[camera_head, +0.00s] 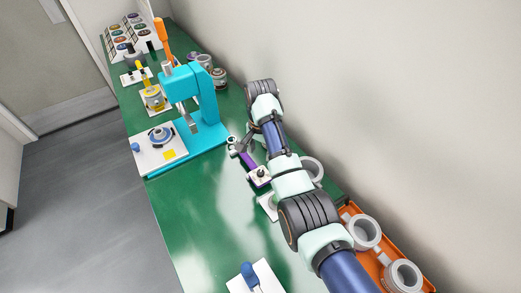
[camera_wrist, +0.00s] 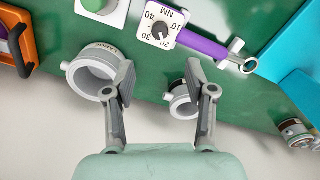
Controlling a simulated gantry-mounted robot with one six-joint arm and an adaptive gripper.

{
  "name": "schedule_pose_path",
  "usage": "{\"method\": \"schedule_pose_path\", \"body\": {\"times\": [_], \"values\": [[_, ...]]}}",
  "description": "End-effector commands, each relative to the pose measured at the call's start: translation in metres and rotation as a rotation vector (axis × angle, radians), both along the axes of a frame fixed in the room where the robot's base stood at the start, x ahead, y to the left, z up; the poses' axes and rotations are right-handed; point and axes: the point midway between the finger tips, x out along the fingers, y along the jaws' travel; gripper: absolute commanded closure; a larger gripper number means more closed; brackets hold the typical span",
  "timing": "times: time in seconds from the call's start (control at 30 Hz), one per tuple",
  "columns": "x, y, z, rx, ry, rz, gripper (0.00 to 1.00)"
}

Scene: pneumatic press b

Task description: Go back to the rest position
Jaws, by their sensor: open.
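My gripper (camera_wrist: 160,85) is open in the wrist view, with its two grey fingers spread apart and nothing between them. The left finger overlaps the view of a large grey ring-shaped part (camera_wrist: 88,77). The right finger is in front of a smaller grey ring part (camera_wrist: 180,104); I cannot tell whether either finger touches a part. In the head view my arm reaches from the lower right over the green table and hides some of the parts beneath it. The gripper itself is hard to make out there.
A purple torque wrench (camera_wrist: 203,44) with a white dial lies beside the rings. A turquoise press (camera_head: 208,100) stands on the green table (camera_head: 200,220). An orange tray (camera_head: 421,277) with grey rings is at lower right. A wall runs along the right side.

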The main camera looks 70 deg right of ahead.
Motion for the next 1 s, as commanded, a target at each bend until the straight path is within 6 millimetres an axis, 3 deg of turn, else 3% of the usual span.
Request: {"method": "schedule_pose_path", "body": {"times": [0.43,0.57,0.67,0.7,0.8,0.9,1.0], "values": [[0.000,0.000,0.000,0.000,0.000,0.000,0.45],[0.031,0.027,-0.008,-0.058,-0.051,0.125,0.45],[0.076,0.084,-0.014,-0.167,-0.149,0.355,0.45],[0.094,0.116,-0.015,-0.223,-0.198,0.469,0.45],[0.121,0.199,-0.005,-0.370,-0.328,0.748,0.45],[0.125,0.278,0.014,-0.512,-0.452,0.987,0.45],[0.109,0.348,0.039,-0.645,-0.568,1.187,0.45]]}}
